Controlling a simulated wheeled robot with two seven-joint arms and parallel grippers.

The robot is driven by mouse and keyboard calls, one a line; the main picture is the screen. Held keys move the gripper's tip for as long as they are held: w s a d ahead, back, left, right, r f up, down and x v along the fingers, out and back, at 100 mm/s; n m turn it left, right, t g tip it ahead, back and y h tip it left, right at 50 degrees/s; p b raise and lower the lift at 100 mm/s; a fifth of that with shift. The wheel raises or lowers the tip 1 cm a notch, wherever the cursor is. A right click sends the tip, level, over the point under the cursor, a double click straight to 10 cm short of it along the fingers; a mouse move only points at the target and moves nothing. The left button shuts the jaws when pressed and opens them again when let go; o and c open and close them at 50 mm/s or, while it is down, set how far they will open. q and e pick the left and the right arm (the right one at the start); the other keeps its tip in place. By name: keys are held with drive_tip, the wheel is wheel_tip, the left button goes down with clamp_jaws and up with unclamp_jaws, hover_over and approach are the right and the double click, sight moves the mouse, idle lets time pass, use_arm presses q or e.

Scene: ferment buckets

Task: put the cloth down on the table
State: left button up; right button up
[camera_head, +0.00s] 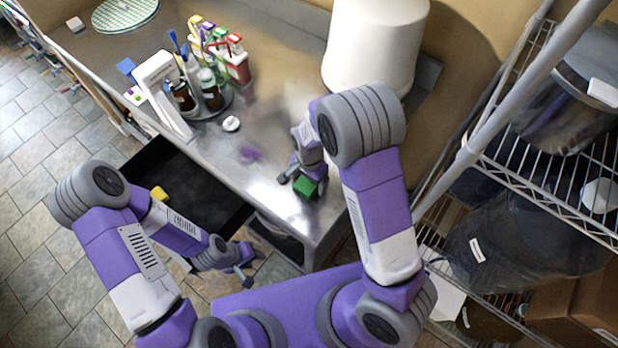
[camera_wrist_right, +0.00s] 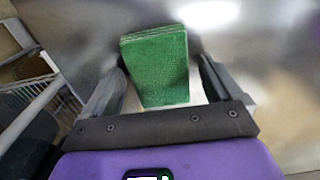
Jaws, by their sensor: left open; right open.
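The cloth (camera_head: 306,188) is a green folded block near the front right corner of the metal table (camera_head: 262,170). In the right wrist view the cloth (camera_wrist_right: 158,66) lies between the two fingers of my right gripper (camera_wrist_right: 158,85), with a gap visible on at least the right side. My right gripper (camera_head: 303,183) is open around the cloth, low over the tabletop. The cloth appears to rest on the table, though its underside is hidden. My left gripper (camera_head: 243,270) is open and empty, low in front of the table, beside the open drawer.
An open black drawer (camera_head: 190,190) with a small yellow item (camera_head: 159,193) juts from the table's front. A round tray (camera_head: 222,112) holds several bottles beside a white box (camera_head: 163,90). A large white bucket (camera_head: 374,45) stands at the back. A wire shelf (camera_head: 545,185) is at right.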

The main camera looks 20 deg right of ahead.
drive_tip(key=shift+r, duration=0.35)
wheel_tip(320, 180, up, 12)
drive_tip(key=p, duration=0.2)
drive_tip(key=shift+f, duration=0.2)
drive_tip(key=shift+r, duration=0.1)
